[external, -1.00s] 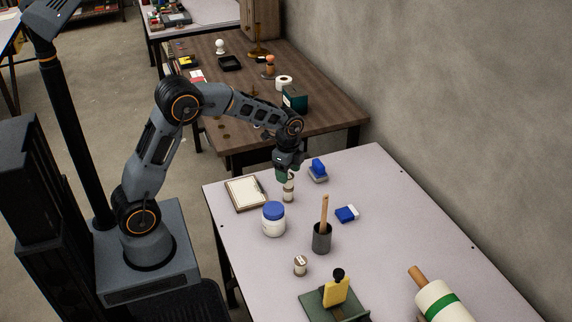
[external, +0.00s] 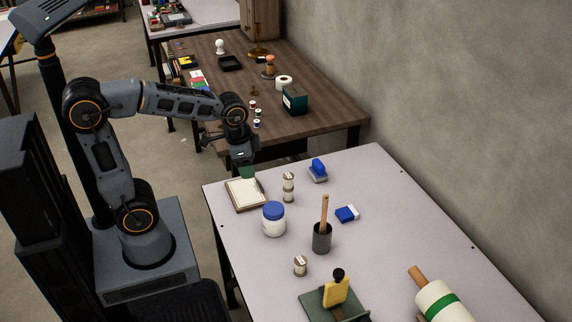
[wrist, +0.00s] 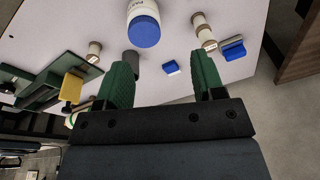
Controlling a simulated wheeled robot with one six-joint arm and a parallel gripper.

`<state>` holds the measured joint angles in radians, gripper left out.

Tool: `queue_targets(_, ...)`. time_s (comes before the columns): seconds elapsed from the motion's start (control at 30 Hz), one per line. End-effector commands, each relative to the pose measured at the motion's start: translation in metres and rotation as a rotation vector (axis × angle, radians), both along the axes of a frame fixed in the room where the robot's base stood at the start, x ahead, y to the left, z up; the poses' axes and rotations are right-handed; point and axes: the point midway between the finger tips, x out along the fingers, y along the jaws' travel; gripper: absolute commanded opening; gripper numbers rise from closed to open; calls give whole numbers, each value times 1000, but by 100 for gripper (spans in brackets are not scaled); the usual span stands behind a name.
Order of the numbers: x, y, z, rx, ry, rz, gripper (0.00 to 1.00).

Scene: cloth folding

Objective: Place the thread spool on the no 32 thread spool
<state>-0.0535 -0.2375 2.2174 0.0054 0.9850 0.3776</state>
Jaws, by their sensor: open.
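Two pale wooden thread spools stand stacked on the light table, the upper spool (external: 288,180) resting upright on the lower spool (external: 288,195). The stack also shows in the wrist view (wrist: 203,30) beyond the right finger. Another spool (external: 300,265) stands alone nearer the front; it shows in the wrist view too (wrist: 94,48). Number labels are too small to read. My gripper (external: 247,176) hangs left of the stack, above the notepad, apart from the spools. In the wrist view its green fingers (wrist: 165,58) are spread with nothing between them.
A notepad (external: 245,195) and a white jar with blue lid (external: 273,220) stand left of and in front of the stack. A dark cup with a wooden handle (external: 322,238), a blue eraser (external: 346,214) and a blue stamp-like object (external: 318,171) are nearby.

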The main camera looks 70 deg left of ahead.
Motion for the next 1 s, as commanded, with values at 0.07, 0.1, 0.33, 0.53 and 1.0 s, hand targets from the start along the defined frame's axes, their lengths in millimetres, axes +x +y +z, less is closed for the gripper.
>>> queue_targets(0.07, -25, -7, -3, -20, -33, 93, 62)
queue_targets(0.1, -35, -9, -6, -31, -44, 138, 62)
queue_targets(0.33, -68, -16, -18, -71, -84, 293, 62)
queue_targets(0.53, -71, -16, -20, -77, -88, 314, 62)
queue_targets(1.0, -72, -16, 28, -82, -111, 318, 62)
